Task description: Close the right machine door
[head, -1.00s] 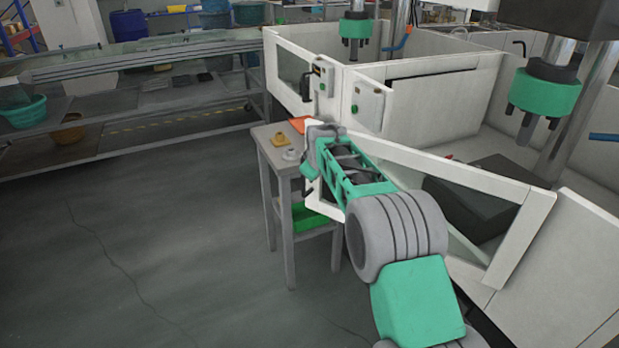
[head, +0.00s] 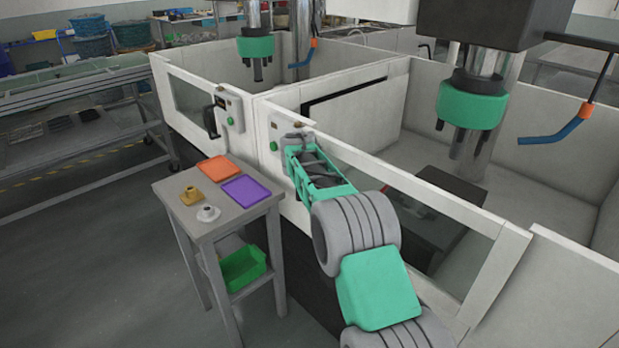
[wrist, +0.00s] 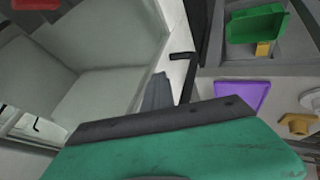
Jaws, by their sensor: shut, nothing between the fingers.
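The right machine door (head: 505,262) is a white frame with a clear window. In the head view it lies about in line with the machine front, its left end near the control panel with a green button (head: 273,146). My arm hides part of that end, so I cannot tell whether it is fully shut. My gripper (head: 296,138) is at the left end of the door, by its upper edge. In the wrist view its grey fingers (wrist: 157,92) are together and empty, beside the white rim and a black handle (wrist: 182,56).
A grey side table (head: 232,212) stands left of the door with an orange tray (head: 217,169), a purple tray (head: 246,189) and two small cup-like parts. A green bin (head: 243,268) is on its lower shelf. The floor at left is free.

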